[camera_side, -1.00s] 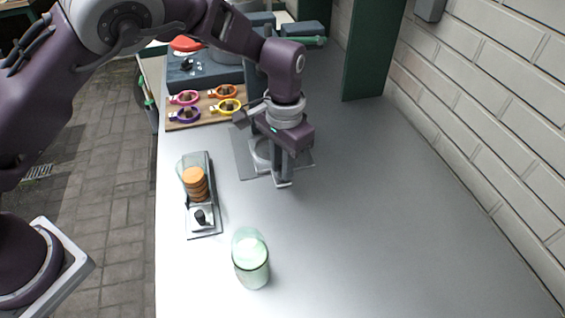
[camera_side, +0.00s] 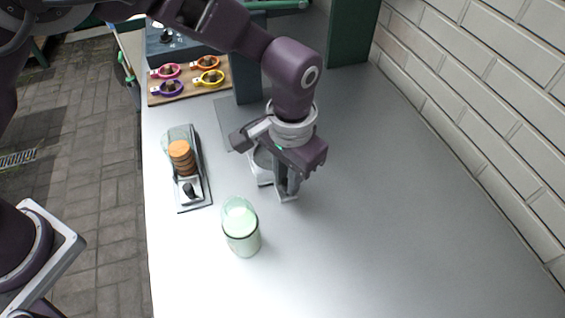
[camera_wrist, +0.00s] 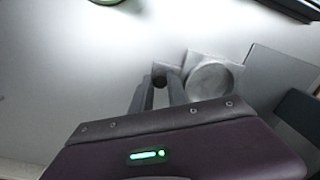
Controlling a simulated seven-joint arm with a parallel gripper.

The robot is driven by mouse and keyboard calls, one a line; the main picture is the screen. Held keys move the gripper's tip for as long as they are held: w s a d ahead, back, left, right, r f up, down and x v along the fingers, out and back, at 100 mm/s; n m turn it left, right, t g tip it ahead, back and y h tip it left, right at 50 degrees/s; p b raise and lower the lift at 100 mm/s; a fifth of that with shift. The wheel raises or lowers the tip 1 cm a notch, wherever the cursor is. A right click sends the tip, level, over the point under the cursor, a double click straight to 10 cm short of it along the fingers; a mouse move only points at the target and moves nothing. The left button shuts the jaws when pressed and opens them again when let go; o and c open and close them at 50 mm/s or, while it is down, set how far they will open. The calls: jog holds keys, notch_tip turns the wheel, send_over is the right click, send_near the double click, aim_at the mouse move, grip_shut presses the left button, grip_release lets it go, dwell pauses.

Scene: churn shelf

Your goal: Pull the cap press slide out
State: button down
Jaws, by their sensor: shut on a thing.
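The cap press slide (camera_side: 262,178) is a light grey plate with a round recess. It reaches out from the press toward the front of the counter. In the wrist view the slide (camera_wrist: 236,66) lies beside my fingers, its round recess in full view. My gripper (camera_side: 287,190) points down and is shut on the slide's small dark handle (camera_wrist: 168,70). In the wrist view my gripper (camera_wrist: 160,82) has one finger on each side of that handle. The press column (camera_side: 248,88) and grey base plate (camera_side: 227,122) stand behind; my arm hides part of them.
A green-tinted glass jar (camera_side: 241,230) stands front-left of my gripper. A narrow tray (camera_side: 196,203) with a stack of orange-brown discs (camera_side: 181,158) is at left. A wooden board (camera_side: 188,91) with coloured rings lies behind. The counter at right is clear.

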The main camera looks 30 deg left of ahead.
jog(key=c, duration=1.3)
grip_release()
notch_tip(320, 180, up, 7)
jog(key=shift+r, duration=0.1)
